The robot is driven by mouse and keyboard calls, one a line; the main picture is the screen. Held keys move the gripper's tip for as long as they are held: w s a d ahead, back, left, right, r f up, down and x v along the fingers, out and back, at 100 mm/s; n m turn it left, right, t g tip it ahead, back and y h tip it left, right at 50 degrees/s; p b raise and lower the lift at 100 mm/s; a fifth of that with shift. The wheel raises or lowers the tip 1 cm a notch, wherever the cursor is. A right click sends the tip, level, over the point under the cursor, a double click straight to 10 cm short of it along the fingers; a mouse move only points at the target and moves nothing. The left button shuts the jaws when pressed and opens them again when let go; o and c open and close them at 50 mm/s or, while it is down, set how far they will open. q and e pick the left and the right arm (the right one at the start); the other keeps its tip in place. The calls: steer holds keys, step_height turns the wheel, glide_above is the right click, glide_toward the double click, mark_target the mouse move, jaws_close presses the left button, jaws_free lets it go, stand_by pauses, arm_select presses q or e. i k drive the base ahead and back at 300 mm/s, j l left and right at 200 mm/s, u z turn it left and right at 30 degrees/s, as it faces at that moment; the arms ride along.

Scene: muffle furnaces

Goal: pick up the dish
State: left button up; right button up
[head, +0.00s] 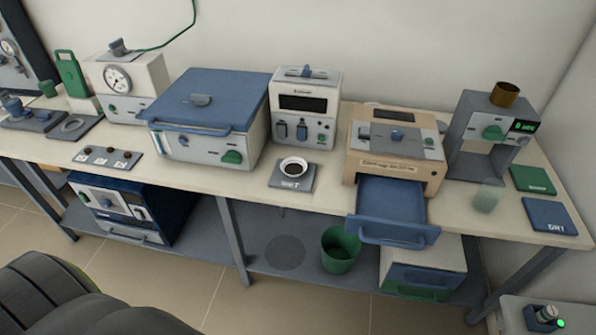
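The dish (293,165) is a small, round white bowl with dark contents. It sits upright on a grey square pad (292,183) with white lettering, near the middle of the bench. The pad lies in front of a white instrument with a dark display. Nothing touches the dish from above, and its rim is fully visible. Neither of my grippers can be made out in the head view.
A blue-lidded furnace (205,110) stands left of the dish. A beige device (396,150) stands right, its blue drawer (391,208) pulled out past the bench edge. A white instrument (304,107) is behind. Bare bench (240,184) lies left of the pad.

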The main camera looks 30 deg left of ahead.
mark_target(293, 166)
steer(key=k+j+z, duration=0.1)
steer(key=j+z, duration=0.15)
steer(key=j, duration=0.15)
steer(key=k+j+z, duration=0.1)
steer(key=j+z, duration=0.2)
steer(key=k+j+z, duration=0.25)
steer(key=j, duration=0.2)
steer(key=k+j+z, duration=0.1)
steer(key=j+z, duration=0.15)
steer(key=j, duration=0.1)
